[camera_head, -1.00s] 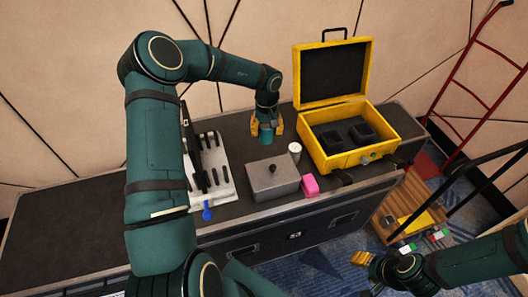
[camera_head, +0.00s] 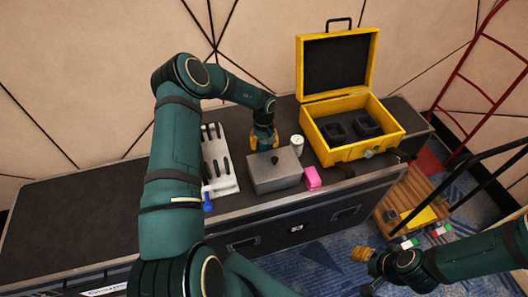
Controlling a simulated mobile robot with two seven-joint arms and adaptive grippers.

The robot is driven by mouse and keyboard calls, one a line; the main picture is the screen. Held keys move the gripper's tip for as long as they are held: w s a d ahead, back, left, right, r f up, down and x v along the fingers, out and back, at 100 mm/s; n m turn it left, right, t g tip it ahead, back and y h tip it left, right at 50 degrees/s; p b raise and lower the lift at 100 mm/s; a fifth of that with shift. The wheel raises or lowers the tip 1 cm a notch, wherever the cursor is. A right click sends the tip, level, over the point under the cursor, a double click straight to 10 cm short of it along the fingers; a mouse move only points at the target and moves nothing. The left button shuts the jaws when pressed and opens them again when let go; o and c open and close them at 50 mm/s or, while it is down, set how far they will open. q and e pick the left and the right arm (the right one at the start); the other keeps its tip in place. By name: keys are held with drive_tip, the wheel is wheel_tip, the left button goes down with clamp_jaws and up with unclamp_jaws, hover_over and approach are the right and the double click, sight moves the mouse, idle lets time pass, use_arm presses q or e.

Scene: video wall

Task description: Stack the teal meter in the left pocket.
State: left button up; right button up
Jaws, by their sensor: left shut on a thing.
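My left gripper (camera_head: 263,139) points down just behind the grey lidded box. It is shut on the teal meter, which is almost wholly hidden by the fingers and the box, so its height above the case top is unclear. The open yellow case (camera_head: 372,153) stands to the right, with its lid raised at the back. Its dark foam insert has two pockets: the left pocket (camera_head: 336,133) and the right pocket (camera_head: 366,126); both look empty. My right gripper (camera_head: 362,270) is low at the right, over the floor, with its fingers apart and nothing between them.
The grey box (camera_head: 274,173) with a black knob stands between my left gripper and the front edge. A white cylinder (camera_head: 297,144) and a pink block (camera_head: 312,178) lie between it and the case. A white rack (camera_head: 221,175) and a blue item (camera_head: 208,203) are left.

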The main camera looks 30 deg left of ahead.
sight(264, 151)
use_arm(q)
drive_tip(key=shift+f, duration=2.05)
drive_tip(key=shift+f+b, duration=0.15)
drive_tip(key=shift+b, duration=0.15)
drive_tip(key=o, duration=1.3)
drive_tip(key=shift+o, duration=0.2)
